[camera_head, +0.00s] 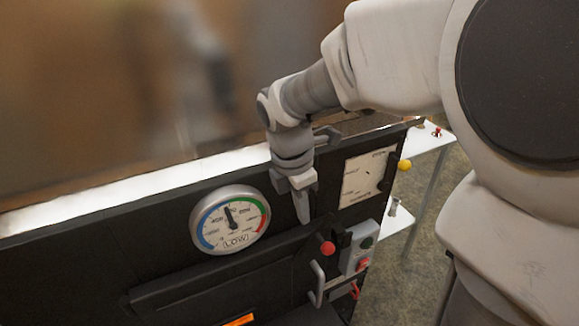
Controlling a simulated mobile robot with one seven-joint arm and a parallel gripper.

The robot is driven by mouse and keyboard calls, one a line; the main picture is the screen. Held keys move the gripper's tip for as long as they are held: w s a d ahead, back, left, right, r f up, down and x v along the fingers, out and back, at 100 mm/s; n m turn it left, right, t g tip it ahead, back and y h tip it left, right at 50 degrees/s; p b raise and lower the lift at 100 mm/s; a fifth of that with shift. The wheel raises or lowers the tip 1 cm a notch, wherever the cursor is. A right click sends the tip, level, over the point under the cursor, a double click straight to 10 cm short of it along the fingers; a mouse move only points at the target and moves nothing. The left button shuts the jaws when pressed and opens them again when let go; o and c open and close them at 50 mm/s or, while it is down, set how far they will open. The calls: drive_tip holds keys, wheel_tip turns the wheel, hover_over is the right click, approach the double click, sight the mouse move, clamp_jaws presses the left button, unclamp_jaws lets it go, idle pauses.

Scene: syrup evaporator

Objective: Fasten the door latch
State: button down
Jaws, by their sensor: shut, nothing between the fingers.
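My gripper (303,213) is shut and empty, pointing down in front of the black front panel (130,238) of the evaporator. It is between the round gauge and the square dial plate. A red ball knob (327,248) sits below and slightly right of the fingertips, beside a black bracket (343,240). The knob looks like part of the door latch, but I cannot tell its position clearly. A grey pull handle (317,284) is just under the knob. The gripper appears apart from both.
The round gauge (230,220) reads LOW on its label. A square dial plate (365,178), a yellow knob (404,165) and a grey switch box (357,248) with a red button are to the right. A white side table (428,140) stands beyond the panel, over open floor.

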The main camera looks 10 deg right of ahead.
drive_tip(key=d+f+b, duration=0.1)
drive_tip(key=d+f, duration=0.1)
drive_tip(key=f, duration=0.4)
drive_tip(key=w+d+f+b, duration=0.1)
drive_tip(key=d+f, duration=0.1)
drive_tip(key=f, duration=0.4)
drive_tip(key=shift+w+d, duration=0.3)
drive_tip(key=shift+d+p, duration=0.15)
drive_tip(key=shift+p, duration=0.3)
